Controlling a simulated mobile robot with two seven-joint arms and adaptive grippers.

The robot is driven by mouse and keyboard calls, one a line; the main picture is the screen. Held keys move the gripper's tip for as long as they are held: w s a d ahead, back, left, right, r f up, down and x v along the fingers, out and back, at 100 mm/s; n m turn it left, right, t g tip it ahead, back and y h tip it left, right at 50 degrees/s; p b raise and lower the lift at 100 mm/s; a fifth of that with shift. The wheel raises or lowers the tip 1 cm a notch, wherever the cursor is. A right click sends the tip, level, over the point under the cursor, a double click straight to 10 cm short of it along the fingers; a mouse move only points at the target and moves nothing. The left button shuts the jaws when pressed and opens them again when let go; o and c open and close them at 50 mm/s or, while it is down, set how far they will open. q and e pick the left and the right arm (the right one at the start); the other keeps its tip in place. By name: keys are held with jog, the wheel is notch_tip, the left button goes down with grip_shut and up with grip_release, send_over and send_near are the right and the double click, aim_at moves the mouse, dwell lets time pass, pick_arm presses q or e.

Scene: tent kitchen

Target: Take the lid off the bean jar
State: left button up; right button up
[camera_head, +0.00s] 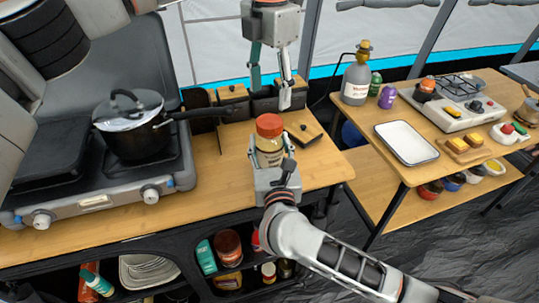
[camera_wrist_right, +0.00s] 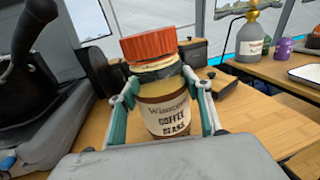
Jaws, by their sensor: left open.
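The bean jar (camera_head: 269,157) has a pale label reading "COFFEE BEANS" and an orange-red lid (camera_head: 269,125) seated on its top. The jar (camera_wrist_right: 165,118) and lid (camera_wrist_right: 150,44) also show in the right wrist view. My right gripper (camera_wrist_right: 160,95) has one finger on each side of the jar and is shut on its upper body, below the lid. In the head view it sits low at the jar, near the counter's front edge. My left gripper (camera_head: 271,87) points down above and behind the lid, open and empty, apart from it.
A stove with a lidded pot (camera_head: 137,137) stands left; its handle reaches towards the jar. Wooden-lidded dark containers (camera_head: 233,93) stand behind. A flat wooden-topped box (camera_head: 302,127) lies right of the jar. A second table (camera_head: 405,172) holds a white tray (camera_head: 407,143) and a bottle (camera_head: 356,80).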

aim_at(270, 121)
grip_shut()
pick_arm(q)
jog(key=m, duration=0.4)
jog(key=shift+m, duration=0.4)
jog(key=m, duration=1.1)
jog(key=shift+m, duration=0.4)
jog(key=m, duration=0.5)
jog(key=shift+f+m, duration=0.4)
jog(key=shift+f, duration=3.6)
jog(key=shift+c, duration=0.4)
